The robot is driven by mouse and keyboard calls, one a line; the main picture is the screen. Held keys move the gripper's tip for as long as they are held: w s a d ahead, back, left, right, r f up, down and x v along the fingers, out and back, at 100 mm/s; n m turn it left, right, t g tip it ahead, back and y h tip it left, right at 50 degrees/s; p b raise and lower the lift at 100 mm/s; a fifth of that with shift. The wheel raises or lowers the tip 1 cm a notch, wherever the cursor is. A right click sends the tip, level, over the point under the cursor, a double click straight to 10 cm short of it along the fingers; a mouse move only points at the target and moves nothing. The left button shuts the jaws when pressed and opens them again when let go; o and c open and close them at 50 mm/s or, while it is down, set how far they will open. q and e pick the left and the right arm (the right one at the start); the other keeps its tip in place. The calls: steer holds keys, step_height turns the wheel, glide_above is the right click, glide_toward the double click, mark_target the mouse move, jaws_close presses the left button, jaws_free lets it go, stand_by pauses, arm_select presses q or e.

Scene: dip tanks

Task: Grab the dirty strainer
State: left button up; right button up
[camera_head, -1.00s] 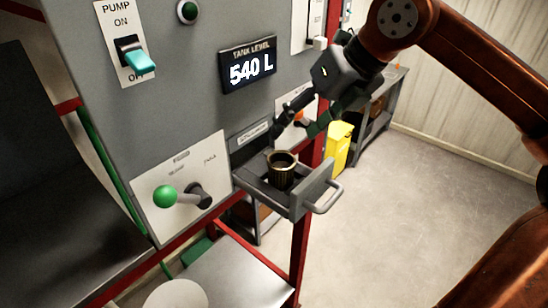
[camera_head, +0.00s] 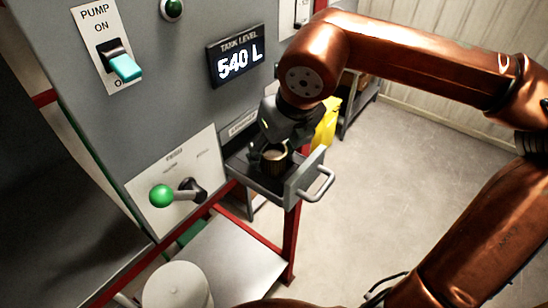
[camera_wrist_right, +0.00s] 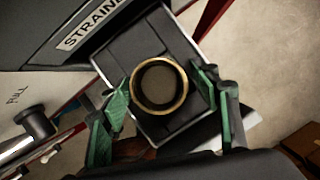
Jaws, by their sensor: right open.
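The strainer (camera_head: 275,156), a dark cup with a brass rim, stands upright in the pulled-out drawer (camera_head: 286,188). In the right wrist view the strainer (camera_wrist_right: 159,86) is seen from above, with its round brass rim around a dark inside. My right gripper (camera_head: 272,151) is open and comes down over the strainer. In the right wrist view its green-padded fingers (camera_wrist_right: 161,98) lie on either side of the strainer, with gaps to the rim. The gripper hides part of the strainer and drawer in the head view. My left gripper is not in view.
The drawer's handle (camera_head: 320,184) sticks out at the front right. A green-knobbed lever (camera_head: 162,195), a pump switch (camera_head: 124,66) and a tank display reading 540 L (camera_head: 236,63) are on the grey panel. A yellow container (camera_head: 328,122) stands behind. Floor at right is clear.

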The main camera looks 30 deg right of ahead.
steer(key=shift+c, duration=0.6)
steer(key=c, duration=1.2)
